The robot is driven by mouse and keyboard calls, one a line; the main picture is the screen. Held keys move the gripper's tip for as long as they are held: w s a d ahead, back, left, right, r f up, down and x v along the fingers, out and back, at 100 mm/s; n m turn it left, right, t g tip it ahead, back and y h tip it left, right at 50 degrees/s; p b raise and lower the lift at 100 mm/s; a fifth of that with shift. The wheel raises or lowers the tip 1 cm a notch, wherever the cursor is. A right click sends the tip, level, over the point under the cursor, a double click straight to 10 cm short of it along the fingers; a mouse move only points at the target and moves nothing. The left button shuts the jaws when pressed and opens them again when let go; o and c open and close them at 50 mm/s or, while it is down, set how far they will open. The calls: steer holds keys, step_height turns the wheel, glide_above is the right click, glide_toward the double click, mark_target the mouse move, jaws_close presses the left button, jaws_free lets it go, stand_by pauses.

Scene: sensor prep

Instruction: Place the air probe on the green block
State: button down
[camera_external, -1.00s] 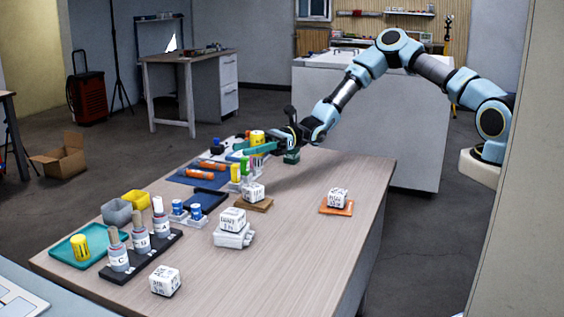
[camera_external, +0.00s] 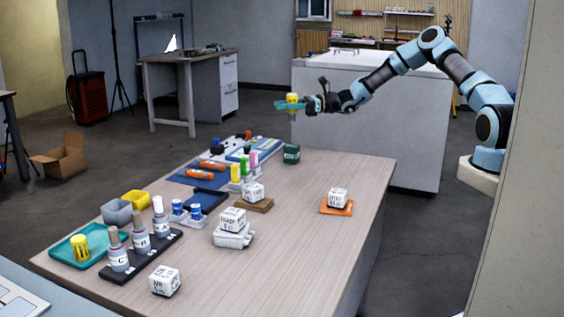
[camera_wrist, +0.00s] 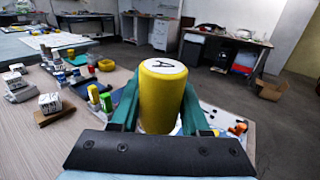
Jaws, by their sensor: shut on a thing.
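The air probe, a yellow cylinder with a white top marked "A" (camera_wrist: 160,95), stands upright between the teal fingers of my gripper (camera_wrist: 160,110). In the external view the probe (camera_external: 292,98) is held in the air by my gripper (camera_external: 291,106), above the table's far end. The green block (camera_external: 291,154) is dark green and sits on the table's far edge area, below the raised gripper and apart from the probe. Its top is bare. I cannot make out the green block in the wrist view.
Left of the block are a blue mat with orange cylinders (camera_external: 205,174) and bottles with coloured caps (camera_external: 240,168). White lettered cubes (camera_external: 253,191) stand nearer, one on an orange pad (camera_external: 336,210). A teal tray (camera_external: 62,250) holds another yellow cylinder. The table's right side is mostly clear.

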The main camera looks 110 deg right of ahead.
step_height(320, 180, down, 8)
steer(key=p, duration=0.1)
stand_by(0.4)
steer(key=shift+f, duration=0.15)
steer(key=shift+f, duration=0.15)
steer(key=shift+c, duration=1.9)
jaws_free()
steer(key=s+a+b, duration=0.2)
steer(key=s, duration=0.9)
steer(key=shift+s+a+r, duration=0.2)
steer(key=shift+s, duration=0.15)
